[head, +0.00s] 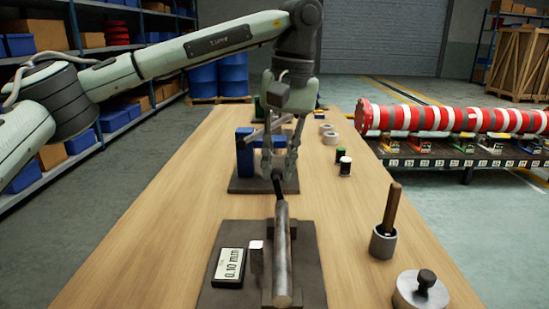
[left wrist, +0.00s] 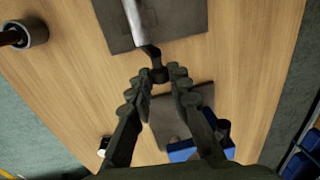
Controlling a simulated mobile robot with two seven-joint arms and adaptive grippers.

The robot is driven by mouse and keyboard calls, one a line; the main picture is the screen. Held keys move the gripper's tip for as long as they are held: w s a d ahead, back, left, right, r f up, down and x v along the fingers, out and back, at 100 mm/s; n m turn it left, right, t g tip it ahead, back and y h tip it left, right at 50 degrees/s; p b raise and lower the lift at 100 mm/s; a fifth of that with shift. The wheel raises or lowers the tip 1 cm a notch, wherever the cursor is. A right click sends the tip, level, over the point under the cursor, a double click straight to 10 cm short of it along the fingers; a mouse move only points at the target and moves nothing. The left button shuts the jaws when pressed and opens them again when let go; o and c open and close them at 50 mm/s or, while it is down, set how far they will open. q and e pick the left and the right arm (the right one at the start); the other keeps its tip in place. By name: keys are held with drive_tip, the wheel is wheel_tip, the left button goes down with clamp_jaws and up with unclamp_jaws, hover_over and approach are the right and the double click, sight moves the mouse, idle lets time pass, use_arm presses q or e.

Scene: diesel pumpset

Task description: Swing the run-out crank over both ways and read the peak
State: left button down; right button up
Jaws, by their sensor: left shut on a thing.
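A grey metal shaft (head: 282,255) lies along the dark base plate (head: 312,270) near the front of the wooden bench. A dark crank (head: 279,190) sits at its far end. My left gripper (head: 285,176) reaches down from above and is shut on the crank's end. In the left wrist view, the crank knob (left wrist: 158,75) shows between the fingertips of my left gripper (left wrist: 160,82). A display (head: 230,267) left of the shaft reads 0.10 mm. A small pale-topped block (head: 256,258) stands beside the shaft. My right gripper is out of view.
A blue clamp-like fixture (head: 245,153) stands on a second dark plate (head: 250,186) just behind the gripper. A cup with a wooden-handled tool (head: 384,240) and a round metal weight (head: 421,290) stand at the front right. The left bench side is clear.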

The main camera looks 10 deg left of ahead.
use_arm(q)
drive_tip(key=shift+d+r+y, duration=0.15)
drive_tip(key=shift+d+y, duration=0.2)
drive_tip(key=shift+y, duration=0.05)
drive_tip(key=shift+w+d+y, duration=0.1)
drive_tip(key=shift+d+y, duration=0.05)
drive_tip(key=shift+y, duration=0.25)
drive_tip(key=shift+w+d+f+g+y, duration=0.1)
drive_tip(key=shift+d+f+g+y, duration=0.15)
drive_tip(key=shift+d+y, duration=0.5)
drive_tip(key=shift+w+d+f+g+y, duration=0.1)
drive_tip(key=shift+d+g+y, duration=0.25)
drive_tip(key=shift+y, duration=0.8)
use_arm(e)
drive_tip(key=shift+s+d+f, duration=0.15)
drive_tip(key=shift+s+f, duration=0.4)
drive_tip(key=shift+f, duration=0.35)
use_arm(q)
drive_tip(key=c, duration=1.4)
unclamp_jaws()
drive_tip(key=shift+v, duration=3.75)
